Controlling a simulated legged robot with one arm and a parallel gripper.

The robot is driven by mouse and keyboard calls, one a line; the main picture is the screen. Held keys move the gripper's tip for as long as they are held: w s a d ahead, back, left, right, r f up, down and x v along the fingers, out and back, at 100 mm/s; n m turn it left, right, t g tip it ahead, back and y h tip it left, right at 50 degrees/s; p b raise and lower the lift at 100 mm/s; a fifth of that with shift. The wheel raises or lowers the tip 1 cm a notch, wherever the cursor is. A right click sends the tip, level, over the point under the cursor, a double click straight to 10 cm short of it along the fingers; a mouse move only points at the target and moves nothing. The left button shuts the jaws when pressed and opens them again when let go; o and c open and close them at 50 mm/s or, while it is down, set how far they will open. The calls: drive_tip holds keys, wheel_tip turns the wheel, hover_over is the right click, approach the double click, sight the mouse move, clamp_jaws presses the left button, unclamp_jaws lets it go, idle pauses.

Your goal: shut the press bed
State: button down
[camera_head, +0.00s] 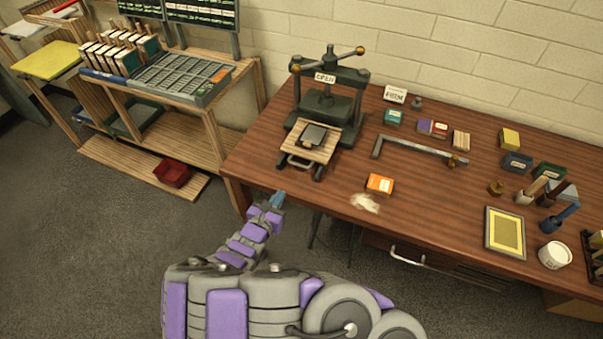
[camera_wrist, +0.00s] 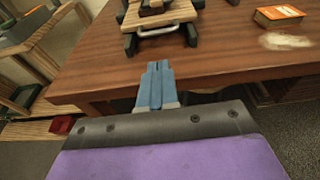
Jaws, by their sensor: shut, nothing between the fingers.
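The press (camera_head: 328,90) stands at the back left of the wooden table, dark green with a sign reading OPEN on its crossbeam. Its bed (camera_head: 319,146) is a pale wooden board drawn out toward the table's front, with a dark block (camera_head: 313,133) on it and a metal handle (camera_head: 299,161) at its front edge. In the wrist view the bed's handle (camera_wrist: 158,31) shows above my gripper (camera_wrist: 158,68). My gripper (camera_head: 277,199) is shut and empty, near the table's front left edge, in front of the handle and apart from it.
An orange box (camera_head: 380,184) and a pale patch (camera_head: 364,202) lie right of the bed. A long metal bar (camera_head: 417,150) lies farther right. A wooden rack (camera_head: 170,120) with books and a type case stands left. Bare tabletop lies between my gripper and the handle.

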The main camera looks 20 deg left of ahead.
drive_tip(key=b+x, duration=0.3)
drive_tip(key=x, duration=1)
drive_tip(key=shift+d+f, duration=0.1)
drive_tip(key=shift+w+f+b, duration=0.1)
drive_tip(key=shift+w+b, duration=0.2)
drive_tip(key=shift+w, duration=0.05)
drive_tip(key=shift+a, duration=0.65)
drive_tip(key=shift+d, duration=0.1)
drive_tip(key=shift+w+d, duration=0.1)
